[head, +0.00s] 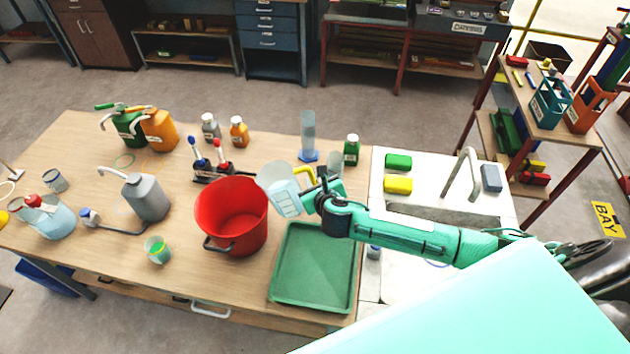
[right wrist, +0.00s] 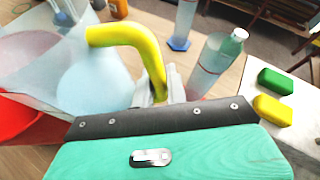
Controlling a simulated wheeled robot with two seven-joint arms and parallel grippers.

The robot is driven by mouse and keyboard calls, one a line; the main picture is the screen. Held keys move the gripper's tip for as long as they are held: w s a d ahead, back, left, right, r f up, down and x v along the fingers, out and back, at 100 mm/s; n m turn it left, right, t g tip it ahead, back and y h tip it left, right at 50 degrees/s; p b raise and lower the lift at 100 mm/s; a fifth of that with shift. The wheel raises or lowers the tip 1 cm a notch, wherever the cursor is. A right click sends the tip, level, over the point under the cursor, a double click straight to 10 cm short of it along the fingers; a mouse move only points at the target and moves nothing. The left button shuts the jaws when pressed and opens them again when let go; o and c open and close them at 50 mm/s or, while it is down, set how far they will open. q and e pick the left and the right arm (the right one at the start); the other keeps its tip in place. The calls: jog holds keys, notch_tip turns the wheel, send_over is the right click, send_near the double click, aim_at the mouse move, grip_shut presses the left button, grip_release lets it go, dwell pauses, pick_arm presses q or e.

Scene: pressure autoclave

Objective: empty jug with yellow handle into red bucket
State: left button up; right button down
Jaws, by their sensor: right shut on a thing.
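The translucent jug (head: 279,192) with the yellow handle (head: 305,174) is held up at the right rim of the red bucket (head: 231,216). It seems to lean left toward the bucket; I cannot tell what liquid is in it. My right gripper (head: 322,189) is shut on the handle, which rises in front of the jaws in the right wrist view (right wrist: 130,42). In that view the pale jug (right wrist: 92,82) fills the left side, and part of the bucket (right wrist: 14,118) shows behind it. The bucket stands upright on the bench. My left gripper is not in view.
A green tray (head: 315,300) lies right of the bucket. A sink (head: 430,212) is at right. A grey can (head: 147,197) and a small cup (head: 157,250) stand left of the bucket.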

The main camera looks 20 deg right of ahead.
aim_at(304, 167)
jog(key=shift+n+h, duration=0.7)
jog(key=shift+n, duration=0.2)
jog(key=shift+w+a+r, duration=0.1)
jog(key=shift+a+r, duration=0.25)
jog(key=shift+r, duration=1.2)
jog(key=shift+w+a+r, duration=0.1)
jog(key=shift+a+r, duration=0.25)
jog(key=shift+r, duration=1.2)
jog(key=shift+w+a+r, duration=0.1)
jog(key=shift+a+r, duration=0.25)
jog(key=shift+r, duration=1.2)
jog(key=shift+f+n+g, duration=0.1)
jog(key=shift+n+g, duration=0.2)
jog(key=shift+a+n+h, duration=0.2)
jog(key=shift+n+h, duration=0.5)
jog(key=shift+w+a+r+n+h, duration=0.1)
jog(key=shift+a+r+n+h, duration=0.45)
jog(key=shift+r+n, duration=0.1)
jog(key=shift+w+a+r+n+h, duration=0.1)
jog(key=shift+a+r+n+h, duration=0.3)
jog(key=shift+r+n+h, duration=0.2)
jog(key=shift+w+a+r+n+h, duration=0.2)
jog(key=shift+a+r+n+h, duration=0.25)
jog(key=shift+a+r+n, duration=0.45)
jog(key=shift+w+a+r+n+h, duration=0.1)
jog(key=shift+a+r+n+h, duration=0.15)
jog(key=shift+a+n, duration=0.4)
jog(key=shift+a+r, duration=0.1)
jog(key=shift+a, duration=0.35)
